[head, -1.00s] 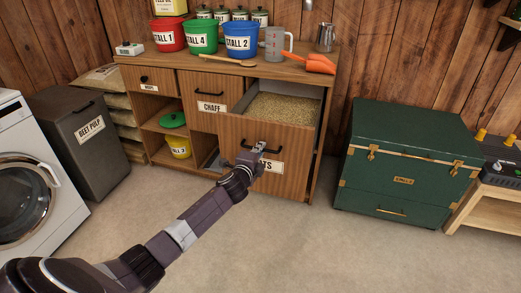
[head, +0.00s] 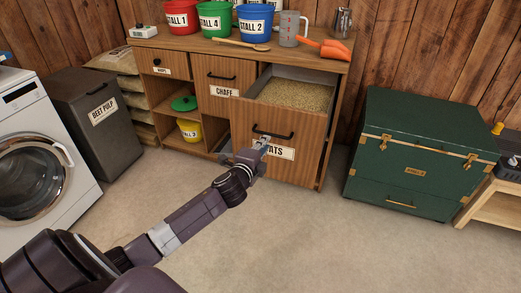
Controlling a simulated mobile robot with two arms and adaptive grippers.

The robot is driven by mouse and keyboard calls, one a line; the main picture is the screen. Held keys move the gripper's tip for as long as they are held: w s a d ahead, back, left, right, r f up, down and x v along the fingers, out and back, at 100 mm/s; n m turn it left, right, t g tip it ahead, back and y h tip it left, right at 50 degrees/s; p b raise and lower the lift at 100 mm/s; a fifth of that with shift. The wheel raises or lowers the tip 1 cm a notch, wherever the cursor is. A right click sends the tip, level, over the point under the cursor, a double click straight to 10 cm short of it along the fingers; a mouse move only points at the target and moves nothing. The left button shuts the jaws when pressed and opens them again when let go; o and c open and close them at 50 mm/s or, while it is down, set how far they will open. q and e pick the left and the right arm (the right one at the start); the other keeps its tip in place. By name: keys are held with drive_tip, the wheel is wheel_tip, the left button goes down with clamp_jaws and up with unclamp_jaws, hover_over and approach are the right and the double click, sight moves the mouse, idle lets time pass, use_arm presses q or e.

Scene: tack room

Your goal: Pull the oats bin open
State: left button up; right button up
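The oats bin (head: 310,125) is a brown wood-fronted bin at the lower right of the cabinet. Its front stands out from the cabinet and its open top shows pale grain (head: 292,94) inside. The bin has a dark bar handle (head: 273,134) and a white label (head: 284,153), partly covered by my gripper. My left gripper (head: 264,142) is just below the left half of the handle, in front of the bin. Its fingers are too small to tell open from shut, or whether they touch the bin. My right gripper is not in view.
The chaff drawer (head: 221,75) is shut, left of the oats bin. Buckets, a jug (head: 290,28) and an orange scoop (head: 325,48) stand on the cabinet top (head: 200,44). A green trunk (head: 425,140) stands to the right. The floor in front (head: 290,235) is clear.

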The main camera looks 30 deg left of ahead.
use_arm(q)
drive_tip(key=shift+v, duration=1.9)
